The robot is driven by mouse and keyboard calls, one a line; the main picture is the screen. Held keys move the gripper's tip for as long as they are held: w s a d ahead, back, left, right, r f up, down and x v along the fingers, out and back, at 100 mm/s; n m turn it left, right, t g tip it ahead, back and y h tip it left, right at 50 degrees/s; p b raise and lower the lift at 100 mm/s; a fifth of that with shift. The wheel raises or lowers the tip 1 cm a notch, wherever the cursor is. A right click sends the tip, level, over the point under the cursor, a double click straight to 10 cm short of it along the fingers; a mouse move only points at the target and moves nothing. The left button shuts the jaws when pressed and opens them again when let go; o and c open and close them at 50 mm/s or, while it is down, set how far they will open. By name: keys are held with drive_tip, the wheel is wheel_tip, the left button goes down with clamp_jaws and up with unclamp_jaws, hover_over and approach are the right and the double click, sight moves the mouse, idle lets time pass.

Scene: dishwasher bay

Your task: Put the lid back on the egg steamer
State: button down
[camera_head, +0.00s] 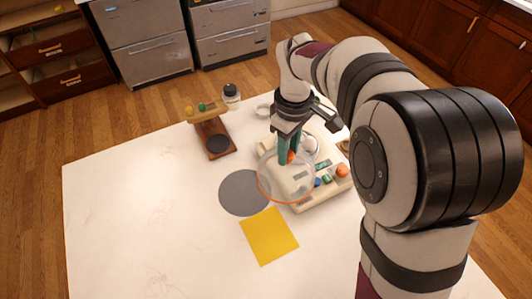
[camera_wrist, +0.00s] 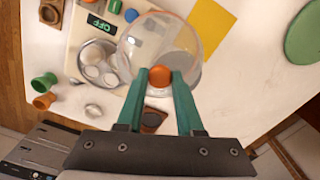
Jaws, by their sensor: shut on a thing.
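My gripper (camera_head: 289,157) is shut on the orange knob (camera_wrist: 160,76) of the clear dome lid, its teal fingers on either side of the knob. The lid (camera_head: 284,184) has an orange rim and hangs about level; its exact height is hard to tell. In the head view it overlaps the left side of the cream egg steamer (camera_head: 325,197) and the edge of the grey round mat. In the wrist view the lid (camera_wrist: 150,38) lies beside the steamer's round metal pan (camera_wrist: 82,76), which is uncovered and holds several pale eggs.
The grey round mat (camera_head: 238,193) and a yellow sheet (camera_head: 268,237) lie left of and in front of the steamer. A wooden stand (camera_head: 212,135) and a dark-lidded jar (camera_head: 231,94) stand behind. The table's left side is clear.

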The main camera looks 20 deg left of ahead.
drive_tip(key=w+r+m, duration=0.2)
drive_tip(key=w+m, duration=0.1)
drive_tip(key=w, duration=1.1)
wheel_tip(320, 180, down, 6)
drive_tip(key=shift+w+a, duration=0.15)
drive_tip(key=shift+w, duration=0.05)
drive_tip(key=shift+f, duration=0.15)
idle(1.0)
unclamp_jaws()
idle(0.6)
wheel_tip(320, 180, up, 7)
idle(0.8)
